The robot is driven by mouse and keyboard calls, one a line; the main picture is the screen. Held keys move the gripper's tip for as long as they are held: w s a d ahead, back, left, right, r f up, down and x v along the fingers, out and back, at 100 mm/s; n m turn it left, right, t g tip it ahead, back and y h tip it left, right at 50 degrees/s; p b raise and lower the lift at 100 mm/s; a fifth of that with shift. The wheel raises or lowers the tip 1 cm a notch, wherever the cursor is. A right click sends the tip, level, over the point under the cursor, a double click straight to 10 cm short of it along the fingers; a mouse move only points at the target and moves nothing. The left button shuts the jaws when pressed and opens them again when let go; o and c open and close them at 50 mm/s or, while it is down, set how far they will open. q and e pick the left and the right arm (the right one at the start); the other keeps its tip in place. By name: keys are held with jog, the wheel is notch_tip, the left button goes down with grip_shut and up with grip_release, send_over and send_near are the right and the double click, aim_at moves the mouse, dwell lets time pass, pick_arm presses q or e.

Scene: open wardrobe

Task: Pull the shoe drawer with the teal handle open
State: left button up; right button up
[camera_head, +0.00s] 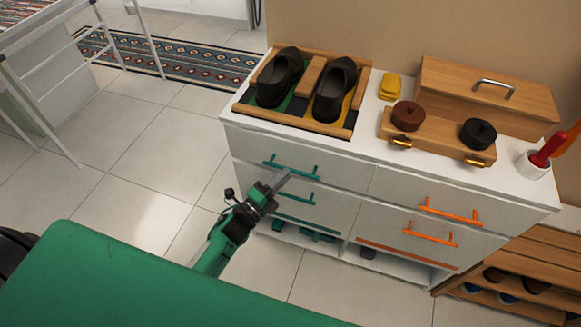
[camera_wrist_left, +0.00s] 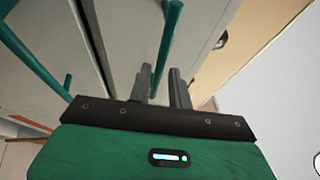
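The white cabinet (camera_head: 345,170) has teal handles on its left side: an upper bar handle (camera_head: 305,173) and a lower one (camera_head: 300,197). The drawer fronts there look shut, flush with the cabinet. My left gripper (camera_head: 282,182) is at the upper teal handle, covering part of the area between the two handles. In the left wrist view, its two dark fingers (camera_wrist_left: 163,88) stand apart, and a teal bar (camera_wrist_left: 170,42) runs down towards the gap between them. Contact with the bar cannot be told. My right gripper is not in view.
Dark shoes (camera_head: 333,90) sit in a wooden tray on the cabinet top. A wooden box (camera_head: 490,85), a yellow item (camera_head: 391,86) and a white cup (camera_head: 534,163) stand to the right. Orange handles (camera_head: 450,212) mark the right drawers. Tiled floor (camera_head: 140,190) is clear at left.

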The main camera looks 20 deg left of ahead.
pick_arm(q)
jog(key=shift+x, duration=1.9)
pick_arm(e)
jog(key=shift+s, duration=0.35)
pick_arm(q)
jog(key=shift+f, duration=0.1)
grip_shut()
